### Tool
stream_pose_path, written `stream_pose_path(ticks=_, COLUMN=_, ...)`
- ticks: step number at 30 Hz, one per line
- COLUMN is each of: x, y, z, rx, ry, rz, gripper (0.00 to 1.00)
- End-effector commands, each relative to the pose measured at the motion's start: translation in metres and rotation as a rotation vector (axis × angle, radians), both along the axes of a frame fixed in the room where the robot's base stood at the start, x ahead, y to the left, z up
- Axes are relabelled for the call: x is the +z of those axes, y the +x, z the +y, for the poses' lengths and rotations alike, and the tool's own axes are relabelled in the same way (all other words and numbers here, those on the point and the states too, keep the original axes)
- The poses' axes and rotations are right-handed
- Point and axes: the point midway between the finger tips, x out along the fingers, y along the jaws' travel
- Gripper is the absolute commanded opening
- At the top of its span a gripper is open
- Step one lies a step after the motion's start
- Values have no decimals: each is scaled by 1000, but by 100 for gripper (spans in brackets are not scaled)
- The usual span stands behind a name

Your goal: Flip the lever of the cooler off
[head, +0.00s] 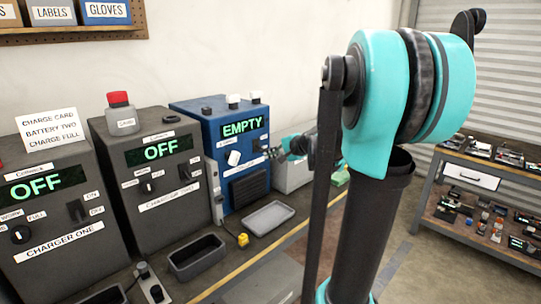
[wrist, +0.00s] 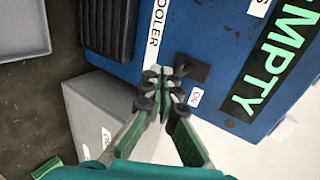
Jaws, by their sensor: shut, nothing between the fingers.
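The cooler (head: 222,139) is a blue box whose green display reads EMPTY; its front also fills the upper part of the wrist view (wrist: 120,62). The cooler's lever (wrist: 192,70) is a dark switch near an ON label, partly hidden by my fingertips in the wrist view. Which way it points I cannot tell. My gripper (wrist: 160,82) is shut and empty, its tips at or just before the lever; I cannot tell whether they touch. In the head view my gripper (head: 273,152) is at the right part of the cooler's front.
Charger one (head: 50,225) and charger two (head: 158,166), dark boxes with OFF displays, stand left of the cooler. A grey tray (head: 268,217) lies in front of the cooler, with a darker tray (head: 196,257) to its left. A grey box (wrist: 100,110) is beside the cooler.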

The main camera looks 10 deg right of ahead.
Motion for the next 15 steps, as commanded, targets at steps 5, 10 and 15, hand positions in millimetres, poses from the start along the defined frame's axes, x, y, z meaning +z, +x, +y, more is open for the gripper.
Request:
stream_pose_path(ticks=5, x=0, y=0, z=0, rx=0, ry=0, rz=0, gripper=0)
stream_pose_path(ticks=10, x=4, y=0, z=0, rx=0, ry=0, rz=0, gripper=0)
stream_pose_path(ticks=15, x=12, y=0, z=0, rx=0, ry=0, rz=0, gripper=0)
